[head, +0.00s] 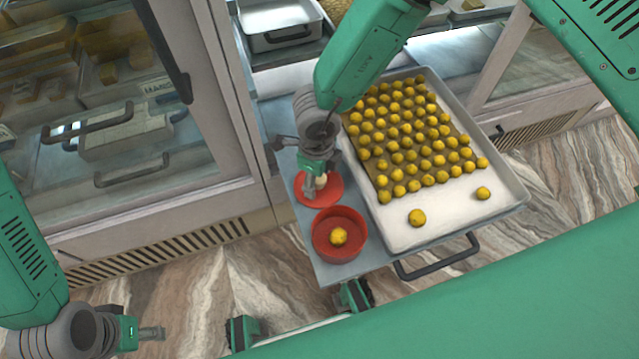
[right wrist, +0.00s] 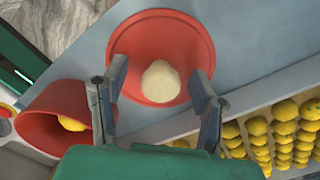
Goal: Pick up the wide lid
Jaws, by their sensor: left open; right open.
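The wide lid is a round red disc (head: 333,190) with a cream knob (head: 321,181), lying on the grey cart top. It also shows in the right wrist view (right wrist: 193,45), its knob (right wrist: 161,80) facing the camera. My right gripper (head: 316,188) is over the lid. In the right wrist view its two fingers (right wrist: 160,85) are apart on either side of the knob, with nothing held; contact cannot be told. My left gripper (head: 151,333) is open and empty at the lower left, away from the cart.
A red bowl (head: 320,248) with one yellow ball (head: 339,237) inside stands just in front of the lid. A metal tray (head: 450,218) with many yellow balls (head: 410,150) is close on the right. The cart handle (head: 438,262) sticks out in front.

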